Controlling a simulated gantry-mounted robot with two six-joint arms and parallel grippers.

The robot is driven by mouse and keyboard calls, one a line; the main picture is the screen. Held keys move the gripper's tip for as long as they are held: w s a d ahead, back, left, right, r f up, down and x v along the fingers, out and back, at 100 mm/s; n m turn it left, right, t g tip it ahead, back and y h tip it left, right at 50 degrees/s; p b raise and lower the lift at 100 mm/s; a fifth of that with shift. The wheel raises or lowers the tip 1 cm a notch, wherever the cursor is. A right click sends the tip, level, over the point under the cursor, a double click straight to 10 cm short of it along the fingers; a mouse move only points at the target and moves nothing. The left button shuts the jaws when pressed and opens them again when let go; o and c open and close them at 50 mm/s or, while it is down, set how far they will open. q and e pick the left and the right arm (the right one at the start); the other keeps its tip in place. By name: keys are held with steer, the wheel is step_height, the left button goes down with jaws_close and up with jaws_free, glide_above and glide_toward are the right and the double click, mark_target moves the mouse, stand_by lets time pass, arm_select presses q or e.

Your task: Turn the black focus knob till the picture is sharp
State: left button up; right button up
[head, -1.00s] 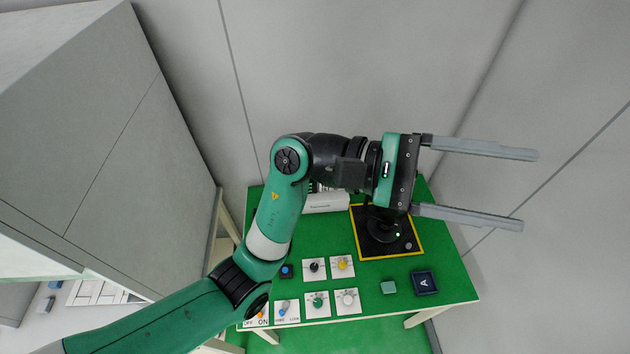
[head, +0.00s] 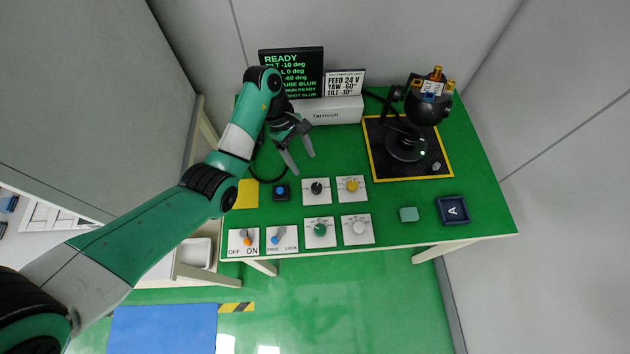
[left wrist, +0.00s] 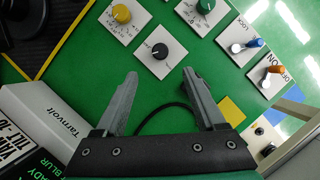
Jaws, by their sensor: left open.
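The black focus knob (head: 316,187) sits on a white square plate on the green table. In the left wrist view the knob (left wrist: 160,51) lies just beyond my fingertips, about midway between them. My left gripper (head: 302,163) is open and empty, pointing down above the table, behind the knob; its open jaws (left wrist: 160,75) show in the left wrist view. The dark screen (head: 292,72) shows green text with "READY" and "BLUR", partly hidden by my left arm. The black gimbal camera (head: 427,103) stands on a yellow-edged black mat (head: 440,168). My right gripper is not in view.
Close by are a yellow knob (head: 352,184), green knob (head: 320,229), white knob (head: 358,227), blue button box (head: 281,192) and two levers (head: 248,240) (head: 278,238). A white Tarnvolt box (head: 335,111) stands behind. A teal block (head: 408,214) and dark "A" tray (head: 453,210) lie right.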

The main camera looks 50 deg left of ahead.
arm_select(q)
steer(key=b, duration=0.6)
glide_above(316, 187)
steer(key=a, duration=0.3)
steer(key=f, duration=0.6)
steer(key=shift+s+d+f, duration=0.15)
steer(key=shift+s, duration=0.1)
steer(key=b+x, duration=0.1)
steer(key=x, duration=0.3)
steer(key=shift+d, duration=0.15)
steer(key=shift+w+d+f, duration=0.1)
steer(key=shift+d+f, duration=0.05)
steer(key=shift+f, duration=0.1)
jaws_close()
